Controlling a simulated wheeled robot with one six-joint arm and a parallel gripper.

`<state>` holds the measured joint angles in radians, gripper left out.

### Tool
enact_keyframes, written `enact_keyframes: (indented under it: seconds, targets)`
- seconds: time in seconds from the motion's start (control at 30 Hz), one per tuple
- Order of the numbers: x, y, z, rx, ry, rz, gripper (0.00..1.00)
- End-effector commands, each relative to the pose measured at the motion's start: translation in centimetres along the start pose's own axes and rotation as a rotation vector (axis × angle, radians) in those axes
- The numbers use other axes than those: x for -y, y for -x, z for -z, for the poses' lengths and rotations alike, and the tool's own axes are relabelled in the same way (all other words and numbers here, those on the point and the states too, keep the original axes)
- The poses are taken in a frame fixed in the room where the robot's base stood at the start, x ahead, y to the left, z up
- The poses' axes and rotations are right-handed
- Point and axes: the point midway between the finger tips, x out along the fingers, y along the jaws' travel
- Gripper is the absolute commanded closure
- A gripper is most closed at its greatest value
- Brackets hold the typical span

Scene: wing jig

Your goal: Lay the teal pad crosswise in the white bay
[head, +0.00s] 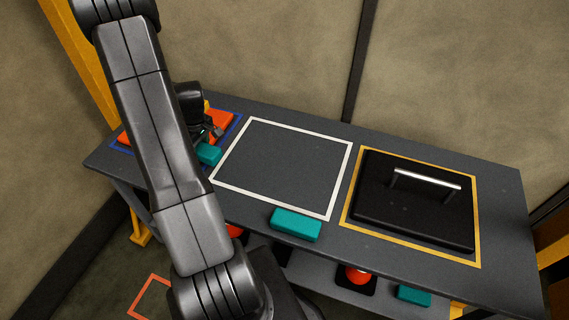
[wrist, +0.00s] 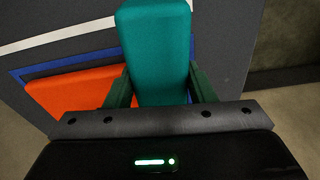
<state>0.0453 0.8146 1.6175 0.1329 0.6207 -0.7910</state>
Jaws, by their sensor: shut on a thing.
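My gripper (head: 211,134) is at the left end of the table, partly hidden behind my arm. It is shut on a teal pad (head: 208,154), which sticks out between the fingers in the wrist view (wrist: 158,45). I cannot tell whether this pad touches the table. The white bay (head: 300,130) is a white outline on the grey tabletop, just right of the held pad, and it is empty. A second teal pad (head: 296,224) lies in front of the white bay, near the table's front edge. A third teal pad (head: 413,295) is on the lower shelf.
A blue-outlined bay (head: 234,129) with an orange block (wrist: 75,92) is at the left, partly hidden by my arm. A yellow-outlined bay (head: 347,208) at the right holds a black lid with a metal handle (head: 425,179). A red button (head: 358,276) is below the front edge.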

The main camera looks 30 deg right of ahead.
Motion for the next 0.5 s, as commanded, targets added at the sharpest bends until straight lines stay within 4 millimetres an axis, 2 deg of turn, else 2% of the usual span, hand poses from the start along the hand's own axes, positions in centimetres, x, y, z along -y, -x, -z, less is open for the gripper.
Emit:
enact_keyframes:
  seconds: [0.03,0.5]
  targets:
    - [-0.9,0.0,-0.4,-0.003,0.060,0.006,0.73]
    - [-7.5,1.9,-5.3,0.000,0.800,0.095,0.73]
